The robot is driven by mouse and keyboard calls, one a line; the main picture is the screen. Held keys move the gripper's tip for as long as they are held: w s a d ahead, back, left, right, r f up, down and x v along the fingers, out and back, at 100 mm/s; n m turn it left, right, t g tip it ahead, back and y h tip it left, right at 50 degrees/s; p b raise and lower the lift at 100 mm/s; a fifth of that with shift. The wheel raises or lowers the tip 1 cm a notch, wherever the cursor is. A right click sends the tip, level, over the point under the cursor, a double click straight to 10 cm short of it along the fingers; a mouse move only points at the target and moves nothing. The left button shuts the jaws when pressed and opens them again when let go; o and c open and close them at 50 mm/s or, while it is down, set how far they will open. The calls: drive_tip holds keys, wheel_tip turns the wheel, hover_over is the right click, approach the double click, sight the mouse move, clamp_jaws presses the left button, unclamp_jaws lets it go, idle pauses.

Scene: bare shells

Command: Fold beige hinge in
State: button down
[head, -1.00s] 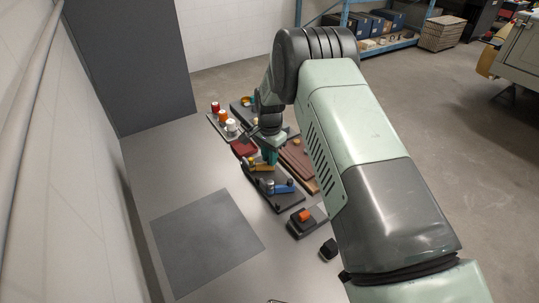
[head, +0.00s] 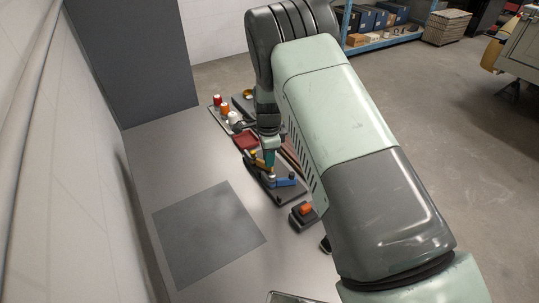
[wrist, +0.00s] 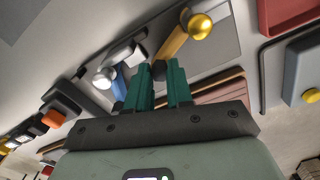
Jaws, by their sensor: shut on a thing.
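The beige hinge is a yellow-beige bar (wrist: 173,42) in the wrist view, with a gold ball at its upper right end and a dark peg (wrist: 160,68) at its other end. My gripper (wrist: 161,76), with green fingers, is shut on this dark peg. In the head view my gripper (head: 270,165) points down at the hinge board, and the arm partly hides the beige hinge. A blue hinge (wrist: 119,82) with a silver ball (wrist: 104,77) lies beside it on the same dark grey board (wrist: 226,40). The far end of the blue bar is hidden behind a finger.
A small block with an orange top (head: 305,209) stands just in front of the board. A red tray (head: 245,141) and a rack with red, orange and white caps (head: 225,108) lie behind. The grey mat (head: 208,232) to the left is clear.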

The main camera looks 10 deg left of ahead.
idle(0.4)
drive_tip(key=c, duration=1)
unclamp_jaws()
wheel_tip(320, 180, up, 11)
drive_tip(key=shift+f, duration=0.1)
